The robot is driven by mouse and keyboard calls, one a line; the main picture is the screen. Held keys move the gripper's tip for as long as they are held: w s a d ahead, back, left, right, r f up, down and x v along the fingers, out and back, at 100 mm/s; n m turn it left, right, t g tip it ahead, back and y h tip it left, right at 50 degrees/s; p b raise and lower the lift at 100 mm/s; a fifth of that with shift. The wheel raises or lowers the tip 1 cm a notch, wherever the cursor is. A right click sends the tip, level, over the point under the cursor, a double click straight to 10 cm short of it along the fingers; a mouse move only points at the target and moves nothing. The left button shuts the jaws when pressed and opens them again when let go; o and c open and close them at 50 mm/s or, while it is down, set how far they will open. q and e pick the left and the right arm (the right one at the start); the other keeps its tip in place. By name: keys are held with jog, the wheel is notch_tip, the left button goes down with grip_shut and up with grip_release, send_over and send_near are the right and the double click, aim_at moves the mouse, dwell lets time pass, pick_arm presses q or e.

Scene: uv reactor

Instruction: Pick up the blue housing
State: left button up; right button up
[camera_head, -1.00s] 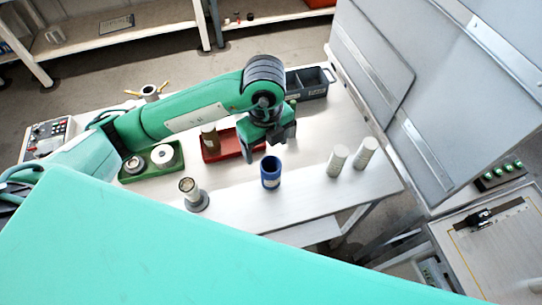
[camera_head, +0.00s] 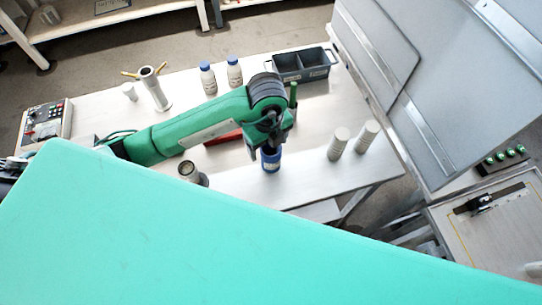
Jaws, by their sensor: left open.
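The blue housing (camera_head: 271,161) is a short upright blue cylinder with a pale label, standing on the white table (camera_head: 310,115) near its front edge. My left gripper (camera_head: 268,145) is open and right at the housing's top, pointing down. Its fingers overlap the upper part of the housing in the camera_head view. I cannot tell whether the fingers touch it. The housing's rim is hidden behind the gripper. My right gripper is not in view.
Two pale ribbed cylinders (camera_head: 339,144) stand right of the housing. A dark-topped cylinder (camera_head: 189,172) stands to its left. A red tray (camera_head: 224,138) lies partly behind my arm. Two blue-capped bottles (camera_head: 208,79) and a dark bin (camera_head: 300,67) stand at the back. A large grey cabinet (camera_head: 430,90) borders the right.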

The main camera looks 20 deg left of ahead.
aim_at(271, 152)
pick_arm(q)
jog(key=shift+d+f+p, duration=0.15)
jog(key=shift+f+p, duration=0.2)
jog(key=shift+f, duration=0.75)
jog(key=shift+d+f+p, duration=0.15)
jog(key=shift+f+p, duration=0.2)
jog(key=shift+f, duration=0.75)
jog(key=shift+w, duration=0.1)
jog(key=shift+c, duration=0.5)
jog(key=c, duration=1.1)
jog(key=shift+r, duration=0.15)
